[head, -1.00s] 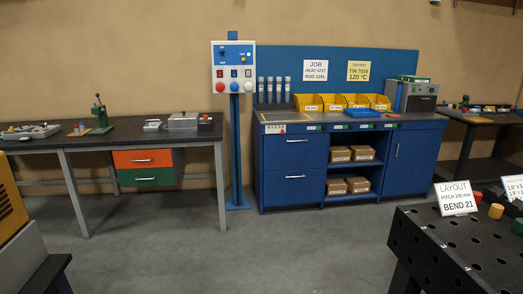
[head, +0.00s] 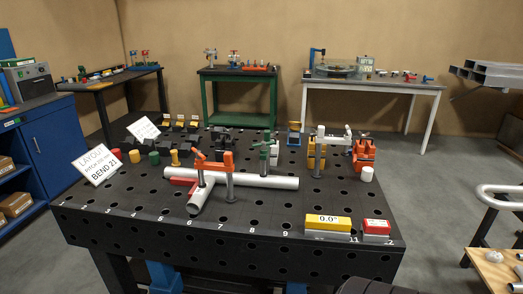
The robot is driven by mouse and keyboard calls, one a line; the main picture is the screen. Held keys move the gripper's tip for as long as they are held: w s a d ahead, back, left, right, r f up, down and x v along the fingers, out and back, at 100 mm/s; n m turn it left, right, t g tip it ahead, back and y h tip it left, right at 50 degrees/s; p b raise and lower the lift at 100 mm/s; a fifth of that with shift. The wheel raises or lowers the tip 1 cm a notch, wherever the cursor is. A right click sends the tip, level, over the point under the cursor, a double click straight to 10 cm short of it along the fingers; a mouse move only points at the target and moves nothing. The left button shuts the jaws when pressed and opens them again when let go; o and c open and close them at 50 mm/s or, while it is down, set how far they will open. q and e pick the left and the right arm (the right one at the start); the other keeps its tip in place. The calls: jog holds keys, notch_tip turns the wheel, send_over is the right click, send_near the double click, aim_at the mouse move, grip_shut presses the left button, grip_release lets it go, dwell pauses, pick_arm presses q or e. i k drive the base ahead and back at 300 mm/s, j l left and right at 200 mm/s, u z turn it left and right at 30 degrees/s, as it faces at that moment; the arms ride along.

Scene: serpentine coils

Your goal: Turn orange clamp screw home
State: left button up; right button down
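An orange clamp (head: 213,164) stands on the dark perforated welding table, over the place where two light tubes meet. Its orange arm reaches left above the tubes, and a grey post (head: 230,187) stands under its right end. A spindle comes down at its left end. How far its screw is turned is too small to tell. One tube (head: 265,181) runs across the table and a shorter one (head: 200,202) comes toward the front. Neither of my grippers is in view.
The welding table (head: 140,225) fills the middle. A green clamp (head: 269,148), an orange-red block-like device (head: 364,153), a yellow level box (head: 328,222) and a red box (head: 376,226) stand on it. A wooden bench (head: 495,270) is at lower right.

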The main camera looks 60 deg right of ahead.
aim_at(198, 156)
jog(key=z, duration=0.85)
